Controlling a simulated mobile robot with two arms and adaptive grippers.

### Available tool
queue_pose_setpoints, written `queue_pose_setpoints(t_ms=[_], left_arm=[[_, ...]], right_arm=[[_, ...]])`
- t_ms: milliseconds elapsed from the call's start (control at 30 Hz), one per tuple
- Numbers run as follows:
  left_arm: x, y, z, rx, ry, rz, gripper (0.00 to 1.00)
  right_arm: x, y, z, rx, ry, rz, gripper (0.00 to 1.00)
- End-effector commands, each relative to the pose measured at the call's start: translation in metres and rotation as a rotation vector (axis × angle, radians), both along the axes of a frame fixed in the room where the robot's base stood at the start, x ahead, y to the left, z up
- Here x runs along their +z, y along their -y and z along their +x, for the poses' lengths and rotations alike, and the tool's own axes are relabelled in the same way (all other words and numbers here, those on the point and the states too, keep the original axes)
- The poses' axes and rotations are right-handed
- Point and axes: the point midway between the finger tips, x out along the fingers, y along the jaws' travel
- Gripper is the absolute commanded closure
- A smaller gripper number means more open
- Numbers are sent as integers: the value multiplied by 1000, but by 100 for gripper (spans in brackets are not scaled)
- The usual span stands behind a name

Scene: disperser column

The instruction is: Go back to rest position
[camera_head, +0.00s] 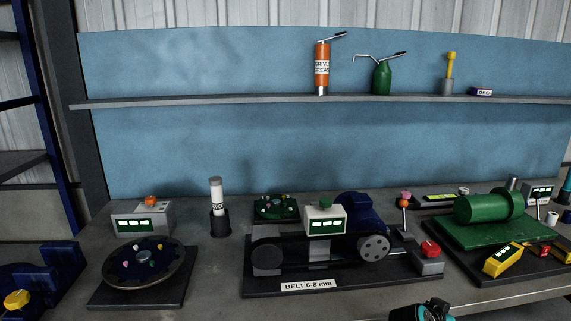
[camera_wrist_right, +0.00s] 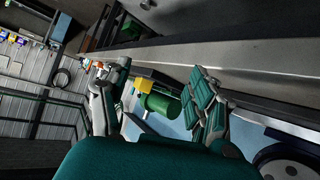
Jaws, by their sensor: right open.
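My right gripper (camera_wrist_right: 156,98) shows in the right wrist view with its two fingers spread wide apart. It is open, with nothing held between the fingers. In the head view a teal and black part of my own arm (camera_head: 425,311) shows at the bottom edge, right of the middle, in front of the bench; its fingertips cannot be made out there. My left gripper is not in view.
The bench (camera_head: 215,275) holds a round dial station (camera_head: 143,264), a belt station (camera_head: 320,290) with a blue motor (camera_head: 358,213) and a green motor (camera_head: 482,208). A shelf (camera_head: 220,99) carries an orange grease can (camera_head: 321,69) and green oiler (camera_head: 381,79). A blue clamp (camera_head: 50,264) stands left.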

Motion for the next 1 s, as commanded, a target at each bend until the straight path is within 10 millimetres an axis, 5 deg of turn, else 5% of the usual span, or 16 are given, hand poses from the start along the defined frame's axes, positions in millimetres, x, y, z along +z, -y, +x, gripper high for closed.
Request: queue_pose_setpoints(t_ms=[267, 433, 700, 1000], left_arm=[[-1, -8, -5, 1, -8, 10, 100], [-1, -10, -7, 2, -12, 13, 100], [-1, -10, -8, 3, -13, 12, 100], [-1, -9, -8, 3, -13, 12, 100]], right_arm=[[-70, -37, -83, 227, -225, 91, 39], [-105, -79, -160, 468, -402, 175, 39], [-118, -130, -244, 752, -556, 271, 39], [-111, -170, -309, 977, -647, 348, 39]])
